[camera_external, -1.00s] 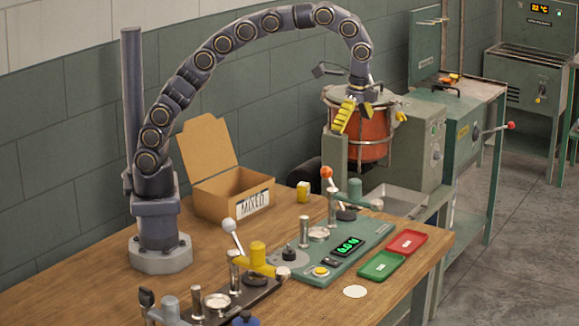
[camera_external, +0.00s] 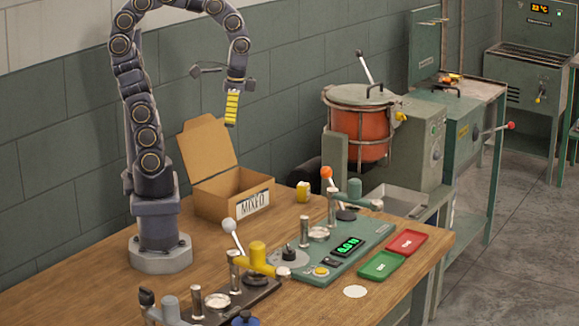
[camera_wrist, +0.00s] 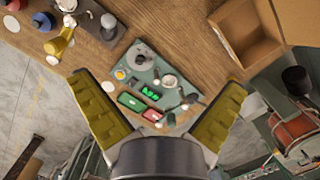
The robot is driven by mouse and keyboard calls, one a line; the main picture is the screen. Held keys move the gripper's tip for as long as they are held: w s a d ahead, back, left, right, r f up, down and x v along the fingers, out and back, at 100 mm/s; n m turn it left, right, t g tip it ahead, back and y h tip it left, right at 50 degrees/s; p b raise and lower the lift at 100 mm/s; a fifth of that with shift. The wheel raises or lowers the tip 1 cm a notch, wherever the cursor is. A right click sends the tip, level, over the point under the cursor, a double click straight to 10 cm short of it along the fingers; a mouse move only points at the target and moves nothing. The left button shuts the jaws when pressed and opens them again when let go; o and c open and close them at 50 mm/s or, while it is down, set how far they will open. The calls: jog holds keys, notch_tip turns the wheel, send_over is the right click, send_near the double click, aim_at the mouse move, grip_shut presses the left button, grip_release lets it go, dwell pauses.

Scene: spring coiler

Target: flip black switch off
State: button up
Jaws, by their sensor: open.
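My gripper (camera_external: 232,108) hangs in the air above and behind the cardboard box, clear of everything. In the wrist view its yellow fingers (camera_wrist: 158,82) are spread wide with nothing between them. A small black part (camera_external: 330,262), perhaps the black switch, sits on the green panel (camera_external: 300,270) between a yellow button (camera_external: 321,272) and a lit display (camera_external: 348,246). Its position is too small to read. In the wrist view the green panel (camera_wrist: 180,72) lies below, between the fingers.
An open cardboard box (camera_external: 228,205) stands on the wooden bench near my base. Green (camera_external: 382,265) and red (camera_external: 407,242) trays lie right of the panel. Upright levers with orange (camera_external: 326,172) and white (camera_external: 229,225) knobs stand up. A red drum machine (camera_external: 361,130) is behind.

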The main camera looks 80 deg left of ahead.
jog(key=s+f+n, duration=0.1)
jog(key=s+f, duration=0.2)
jog(key=s, duration=0.4)
jog(key=shift+a+n, duration=0.3)
jog(key=shift+a, duration=0.1)
